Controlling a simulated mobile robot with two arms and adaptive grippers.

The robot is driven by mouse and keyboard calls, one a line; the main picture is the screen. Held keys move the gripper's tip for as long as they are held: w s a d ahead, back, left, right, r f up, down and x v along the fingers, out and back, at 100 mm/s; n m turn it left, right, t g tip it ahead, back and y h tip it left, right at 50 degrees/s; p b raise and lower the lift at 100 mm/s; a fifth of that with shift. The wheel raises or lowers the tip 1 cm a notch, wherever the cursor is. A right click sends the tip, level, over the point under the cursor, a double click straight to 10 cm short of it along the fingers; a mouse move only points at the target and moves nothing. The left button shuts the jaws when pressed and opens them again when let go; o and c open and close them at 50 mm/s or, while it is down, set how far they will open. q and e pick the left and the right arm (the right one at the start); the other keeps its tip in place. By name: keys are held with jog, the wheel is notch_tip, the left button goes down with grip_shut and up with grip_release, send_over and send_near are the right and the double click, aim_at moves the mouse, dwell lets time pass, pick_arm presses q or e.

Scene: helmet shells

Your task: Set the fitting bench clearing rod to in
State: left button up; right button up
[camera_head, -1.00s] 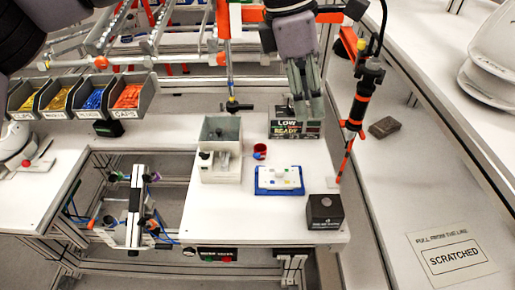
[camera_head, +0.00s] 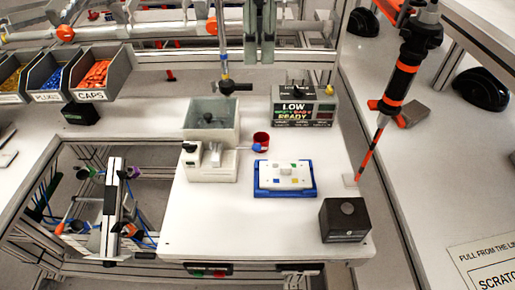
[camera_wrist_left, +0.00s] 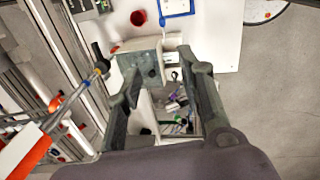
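The fitting bench (camera_head: 200,225) carries a pale dispenser box (camera_head: 212,168) with a clear-sided hopper (camera_head: 211,118). I cannot tell for certain whether this is the clearing rod. My left gripper (camera_head: 260,62) hangs at the top of the head view, beyond the dispenser, clear of the bench top. In the left wrist view its fingers (camera_wrist_left: 160,75) are spread and empty, with the box and small parts (camera_wrist_left: 175,105) visible between them. My right gripper is out of view.
A LOW/READY display box (camera_head: 303,106) stands behind a blue-edged tray (camera_head: 284,178). A dark box (camera_head: 346,220) sits at the front right. A black-and-orange tool (camera_head: 402,75) hangs on the right. A vertical rod (camera_head: 221,45) hangs above the dispenser. Parts bins (camera_head: 95,75) are at left.

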pick_arm(q)
jog(key=b, duration=0.8)
send_over(258, 145)
jog(key=s, duration=0.3)
notch_tip(258, 145, down, 10)
jog(key=w+f, duration=0.1)
jog(key=f, duration=0.5)
jog(key=f+p, duration=0.1)
jog(key=f, duration=0.4)
jog(key=w+f, duration=0.1)
jog(key=f, duration=0.5)
jog(key=shift+w+f, duration=0.35)
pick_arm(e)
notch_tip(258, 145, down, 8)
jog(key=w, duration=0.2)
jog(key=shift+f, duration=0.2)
pick_arm(q)
jog(key=shift+c, duration=0.5)
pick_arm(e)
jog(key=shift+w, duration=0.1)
pick_arm(q)
grip_shut()
